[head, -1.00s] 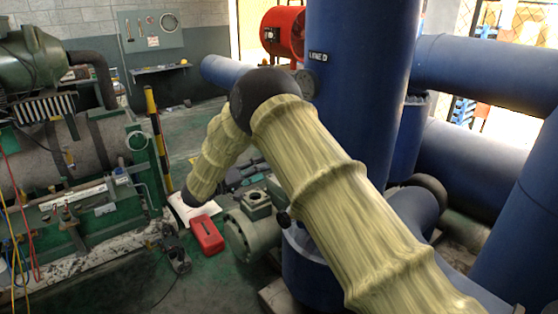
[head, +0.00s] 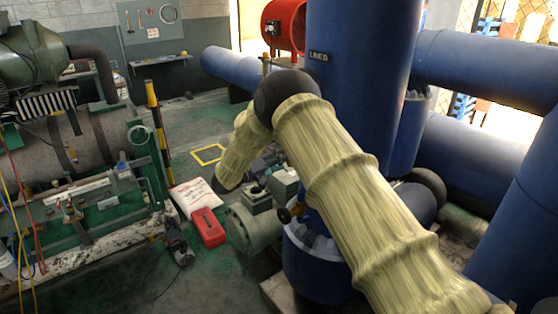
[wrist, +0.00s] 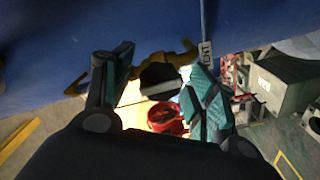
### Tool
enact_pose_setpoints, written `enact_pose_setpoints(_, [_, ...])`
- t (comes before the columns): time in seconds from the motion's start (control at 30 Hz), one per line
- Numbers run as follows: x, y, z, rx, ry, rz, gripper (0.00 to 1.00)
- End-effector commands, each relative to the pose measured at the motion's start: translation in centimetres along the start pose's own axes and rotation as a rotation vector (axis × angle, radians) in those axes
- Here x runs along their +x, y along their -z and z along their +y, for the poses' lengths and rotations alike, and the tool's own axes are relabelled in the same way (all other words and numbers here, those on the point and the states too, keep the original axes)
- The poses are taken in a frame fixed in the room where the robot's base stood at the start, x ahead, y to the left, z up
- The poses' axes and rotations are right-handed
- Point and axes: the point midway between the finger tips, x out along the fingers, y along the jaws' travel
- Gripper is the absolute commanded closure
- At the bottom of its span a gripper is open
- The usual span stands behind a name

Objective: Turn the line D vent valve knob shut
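In the wrist view a round black knob (wrist: 158,80) with a white stripe across its face sits on a brass valve body (wrist: 178,58) against the blue pipe (wrist: 60,50). A small tag (wrist: 206,53), which seems to read VENT, hangs just right of it. My gripper (wrist: 158,84) is open, with one teal-padded finger on each side of the knob. A gap shows at the left finger; the right finger is close, and I cannot tell if it touches. In the head view the LINE D label (head: 318,55) is on the upright blue pipe (head: 360,90); my gripper is hidden there.
A red case (head: 207,228), a grey-green machine (head: 250,222) and a yellow-black post (head: 155,120) stand on the floor. A red drum (head: 284,25) is behind. Floor toward the back left is clear.

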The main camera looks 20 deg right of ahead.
Motion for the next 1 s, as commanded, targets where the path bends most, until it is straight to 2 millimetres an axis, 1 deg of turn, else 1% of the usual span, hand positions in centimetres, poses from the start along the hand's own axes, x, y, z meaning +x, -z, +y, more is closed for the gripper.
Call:
enact_pose_setpoints(0.03, [0.0,-0.01,0.0,0.0,0.0,0.0,0.5])
enact_pose_setpoints(0.17, [0.0,-0.01,0.0,0.0,0.0,0.0,0.73])
enact_pose_setpoints(0.2, [-0.01,-0.01,-0.01,0.0,0.0,0.0,0.81])
enact_pose_setpoints(0.23, [-0.01,-0.01,-0.01,0.0,0.0,0.0,0.86])
enact_pose_setpoints(0.27, [-0.01,-0.01,-0.01,0.0,0.0,0.0,0.89])
enact_pose_setpoints(0.47, [-0.03,-0.03,-0.06,0.007,0.0,0.0,0.89])
enact_pose_setpoints(0.67, [-0.02,-0.15,-0.23,0.064,0.001,-0.001,0.89])
enact_pose_setpoints(0.87, [0.03,-0.27,-0.32,0.193,0.001,-0.001,0.89])
enact_pose_setpoints(1.0, [-0.01,-0.33,-0.39,0.318,0.001,-0.001,0.89])
